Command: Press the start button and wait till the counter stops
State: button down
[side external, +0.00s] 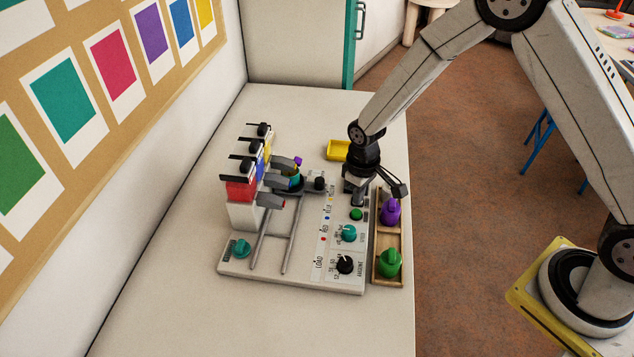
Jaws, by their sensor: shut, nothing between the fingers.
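A pale panel board (300,284) lies on the white table with printed labels, too small to read with certainty. A small round green button (356,214) sits near its right edge and looks like the start button. My gripper (360,203) points down, shut and empty, just behind the green button in the picture. I cannot tell whether its tips touch the board. A teal knob (348,233) and a black knob (344,265) sit in front of the button. I cannot make out a counter display; the gripper may hide it.
Stacked coloured dispensers (241,190) stand at the board's left, beside two rails. A wooden tray (377,272) at the right holds a purple piece (390,210) and a green piece (389,262). A yellow bin (338,150) stands behind. The table front is clear.

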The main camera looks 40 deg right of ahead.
aim_at(358, 212)
jog(key=shift+r, duration=1.5)
jog(key=shift+s+r, duration=0.1)
jog(key=shift+s+d+r, duration=0.1)
jog(key=shift+d+r, duration=0.05)
jog(key=shift+r, duration=0.05)
jog(key=s+d+r+m+t, duration=0.1)
jog(key=s+d+r, duration=0.1)
jog(key=s+r, duration=0.3)
jog(key=s+d+r+m+t, duration=0.1)
jog(key=s+d+r+m, duration=0.1)
jog(key=s+r, duration=0.3)
jog(key=s+d, duration=0.1)
jog(key=s, duration=0.3)
jog(key=shift+s+t, duration=0.15)
jog(key=shift+t, duration=0.15)
